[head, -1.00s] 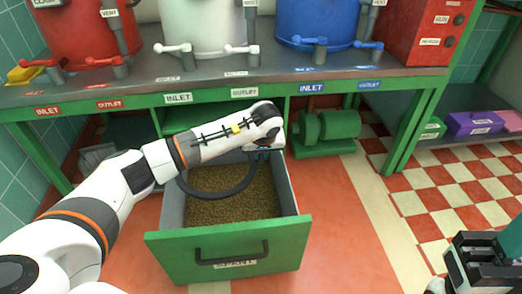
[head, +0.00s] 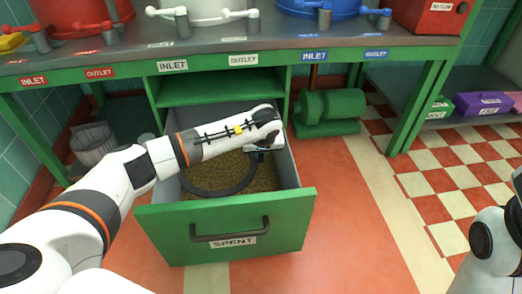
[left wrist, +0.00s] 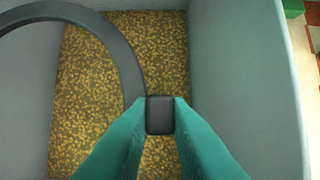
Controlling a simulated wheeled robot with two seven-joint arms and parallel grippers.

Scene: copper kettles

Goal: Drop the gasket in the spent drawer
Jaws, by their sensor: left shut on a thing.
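The gasket is a large dark grey ring (head: 213,193). It also shows in the left wrist view (left wrist: 130,62). My left gripper (head: 262,151) is shut on the ring's edge, with its teal fingers (left wrist: 160,118) on either side of a dark block there. The open green drawer labelled SPENT (head: 290,222) is below, with grey inner walls and brownish-yellow grains inside. The gripper and ring are over the drawer's opening; the ring overlaps the left wall in the wrist view. Its height above the grains is hard to tell. My forearm hides part of the drawer.
The green-edged counter (head: 215,66) with kettles and taps stands above and behind the drawer. A green motor-like machine (head: 333,105) is on the floor right of it, and a ribbed bin (head: 93,144) is at left. Floor right of the drawer is clear.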

